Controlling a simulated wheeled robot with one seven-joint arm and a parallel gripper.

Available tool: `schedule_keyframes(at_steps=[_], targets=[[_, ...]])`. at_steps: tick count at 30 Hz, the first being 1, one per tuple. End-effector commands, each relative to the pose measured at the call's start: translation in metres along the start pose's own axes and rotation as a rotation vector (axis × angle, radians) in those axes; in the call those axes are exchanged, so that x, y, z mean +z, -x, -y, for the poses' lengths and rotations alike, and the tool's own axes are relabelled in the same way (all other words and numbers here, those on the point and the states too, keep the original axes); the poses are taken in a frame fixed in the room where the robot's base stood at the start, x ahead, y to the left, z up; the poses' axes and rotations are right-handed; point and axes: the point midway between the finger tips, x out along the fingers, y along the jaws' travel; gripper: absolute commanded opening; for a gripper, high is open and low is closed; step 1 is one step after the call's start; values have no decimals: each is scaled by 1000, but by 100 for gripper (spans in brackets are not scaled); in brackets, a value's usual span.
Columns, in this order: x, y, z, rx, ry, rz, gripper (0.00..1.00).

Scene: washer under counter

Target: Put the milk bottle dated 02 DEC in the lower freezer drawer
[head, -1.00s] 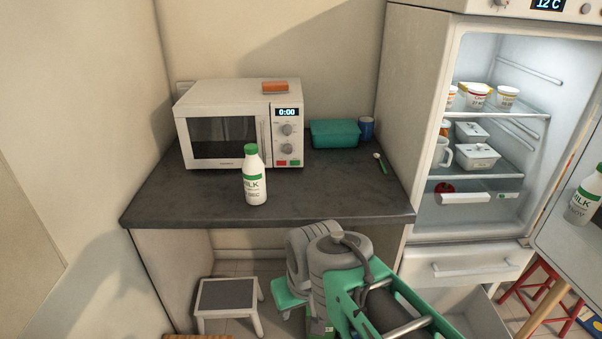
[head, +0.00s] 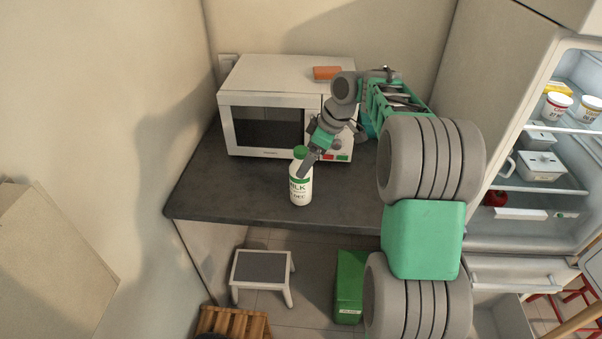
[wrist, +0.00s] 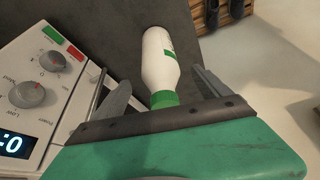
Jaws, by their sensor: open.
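A white milk bottle (head: 301,190) with a green cap stands upright on the dark counter, in front of the microwave. Its label reads MILK and DEC; the day number is too small to read. My gripper (head: 310,160) is open at the bottle's top. In the wrist view, the bottle (wrist: 160,62) shows between the two spread fingers of my gripper (wrist: 160,82), cap toward the palm; I cannot tell whether either finger touches it. At the lower right, the upper freezer drawer (head: 527,276) is shut, and the lower freezer drawer (head: 502,318) below looks pulled out, partly cut off.
The microwave (head: 265,125) stands close behind the bottle, with an orange sponge (head: 327,73) on top. The fridge (head: 530,228) is open at right. A step stool (head: 262,272), a green box (head: 350,285) and a wooden crate (head: 232,322) are on the floor.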

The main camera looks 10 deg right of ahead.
Motion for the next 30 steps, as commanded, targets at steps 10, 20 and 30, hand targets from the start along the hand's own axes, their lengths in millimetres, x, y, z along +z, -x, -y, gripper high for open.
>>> schedule_keyframes(at_steps=[10,20,30], targets=[[-3,-54,0,-2,3,1,87],[-1,-59,-2,2,-1,0,80],[0,-58,-2,2,-2,1,52]])
